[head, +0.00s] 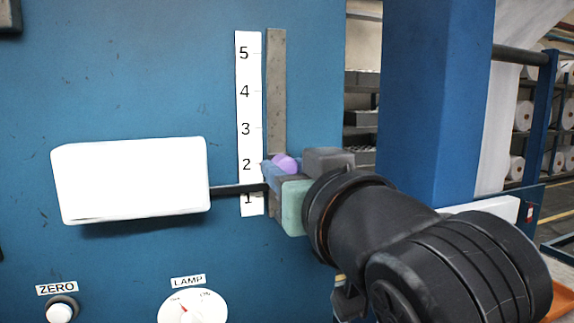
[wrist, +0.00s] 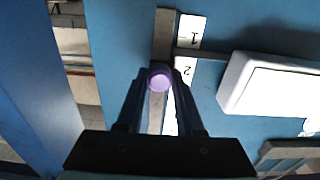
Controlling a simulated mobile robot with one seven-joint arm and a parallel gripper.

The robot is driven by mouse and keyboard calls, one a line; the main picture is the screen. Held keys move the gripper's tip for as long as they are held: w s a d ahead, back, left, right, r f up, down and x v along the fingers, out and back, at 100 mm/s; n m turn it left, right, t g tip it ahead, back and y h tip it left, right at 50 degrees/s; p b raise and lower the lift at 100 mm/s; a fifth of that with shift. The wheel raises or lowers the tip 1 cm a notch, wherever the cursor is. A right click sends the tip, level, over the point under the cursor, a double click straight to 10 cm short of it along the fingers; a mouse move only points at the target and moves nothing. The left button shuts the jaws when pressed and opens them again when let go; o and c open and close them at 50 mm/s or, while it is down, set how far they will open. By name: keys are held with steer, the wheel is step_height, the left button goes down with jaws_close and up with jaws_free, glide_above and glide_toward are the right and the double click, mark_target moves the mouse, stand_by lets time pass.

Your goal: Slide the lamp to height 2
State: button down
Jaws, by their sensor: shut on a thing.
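The lamp (head: 130,180) is a bright white box at the left of the head view, also at the right of the wrist view (wrist: 270,85). A thin dark arm (head: 235,190) joins it to the slide at the vertical grey rail (head: 277,90). The white scale (head: 249,75) beside the rail reads 1 to 5. The lamp's arm crosses it between 1 and 2. My gripper (head: 279,172) is shut on the purple knob (head: 286,162) at the rail. In the wrist view the knob (wrist: 160,80) sits between the fingertips. My gripper partly hides the slide.
Below the lamp are a ZERO knob (head: 60,310) and a LAMP dial (head: 193,308) on the blue panel (head: 100,80). A blue post (head: 430,100) stands right of the rail, behind my arm. The rail above the knob is clear.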

steer(key=c, duration=0.5)
jaws_free()
steer(key=shift+s, duration=0.1)
steer(key=b+v, duration=0.5)
steer(key=v, duration=0.7)
steer(key=shift+s+d+r, duration=0.1)
steer(key=shift+s+d, duration=0.05)
steer(key=shift+s, duration=0.25)
